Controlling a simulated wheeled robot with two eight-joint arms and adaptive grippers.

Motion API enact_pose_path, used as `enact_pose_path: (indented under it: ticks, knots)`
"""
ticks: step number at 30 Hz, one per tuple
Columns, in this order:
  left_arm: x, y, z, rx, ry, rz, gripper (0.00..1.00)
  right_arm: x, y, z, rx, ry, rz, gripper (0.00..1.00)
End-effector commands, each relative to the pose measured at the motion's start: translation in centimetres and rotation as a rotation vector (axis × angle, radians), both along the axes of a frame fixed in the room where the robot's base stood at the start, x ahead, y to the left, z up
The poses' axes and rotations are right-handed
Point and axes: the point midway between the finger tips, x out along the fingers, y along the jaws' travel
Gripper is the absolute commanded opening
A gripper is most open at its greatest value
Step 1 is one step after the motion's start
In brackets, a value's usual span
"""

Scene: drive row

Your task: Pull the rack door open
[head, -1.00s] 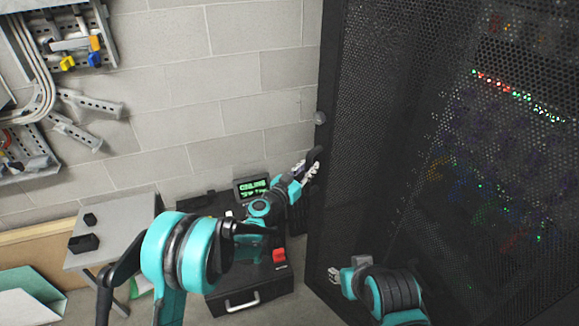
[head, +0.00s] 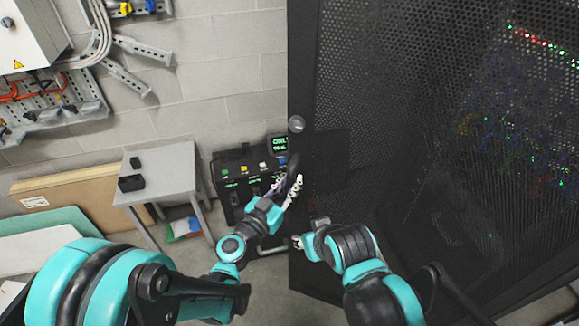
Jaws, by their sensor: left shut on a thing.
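The rack door (head: 375,70) is a dark perforated mesh panel filling the right half of the head view, with coloured lights showing through it. A round knob (head: 296,124) sits on its left edge. Below it is the dark door handle (head: 295,165). My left gripper (head: 290,187) is shut on the handle, its pale fingers partly hiding it. My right gripper (head: 301,241) is lower, beside the door's left edge; its fingers are too small to tell open from shut. I cannot tell clearly how far the door stands from its frame.
A black console (head: 232,163) with coloured buttons and a green-lit display (head: 279,143) stands behind my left gripper. A small grey table (head: 165,155) carries dark blocks. Boards (head: 75,188) lean against the block wall. Some floor shows between the table and rack.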

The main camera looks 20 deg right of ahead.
Motion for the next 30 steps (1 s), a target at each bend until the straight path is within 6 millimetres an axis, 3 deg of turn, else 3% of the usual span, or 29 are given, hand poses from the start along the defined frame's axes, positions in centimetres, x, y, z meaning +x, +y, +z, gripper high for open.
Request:
enact_pose_path:
  ticks: [7, 20, 21, 23, 30]
  knots:
    - [-2.3, 0.9, 0.0, 0.0, 0.0, -0.003, 0.0, 0.0, 0.0, -0.3, 0.0, 0.0, 0.0, 0.4]
    - [-2.6, 1.0, 0.0, 0.0, 0.0, -0.003, 0.0, 0.0, 0.0, -0.3, 0.0, 0.0, 0.0, 0.4]
    - [-2.6, 1.0, 0.0, 0.0, 0.0, -0.003, 0.23, 0.0, 0.0, -0.3, 0.0, 0.0, 0.0, 0.4]
    - [-2.6, 1.0, 0.0, 0.0, 0.0, -0.003, 0.39, 0.0, 0.0, -0.3, 0.0, 0.0, 0.0, 0.4]
    - [-2.6, 1.0, 0.0, 0.0, 0.0, -0.005, 0.41, 0.0, 0.0, -0.3, 0.0, 0.0, 0.0, 0.4]
